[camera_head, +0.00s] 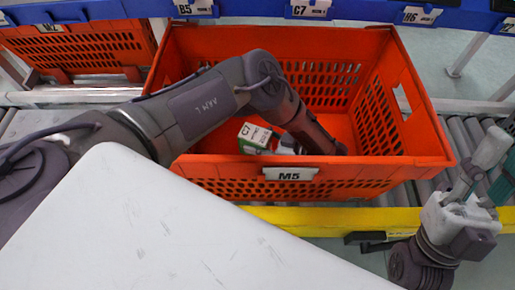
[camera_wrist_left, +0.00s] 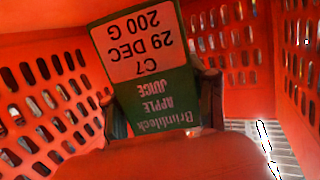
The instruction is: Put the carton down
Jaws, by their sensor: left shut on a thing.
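The carton (camera_head: 255,137) is a green box with a pale C7 label, inside the orange tote marked M5 (camera_head: 200,172). In the left wrist view the carton (camera_wrist_left: 155,65) shows upside down, with its print reading apple juice. My left gripper (camera_wrist_left: 160,112) is shut on the carton, with a dark finger on each side.
The tote walls stand close around my left arm. A roller conveyor (camera_head: 462,140) runs beneath the tote, with a yellow rail (camera_head: 320,220) in front. Another orange tote (camera_head: 85,48) is at upper left. A blue shelf edge with labels (camera_head: 255,8) crosses the top.

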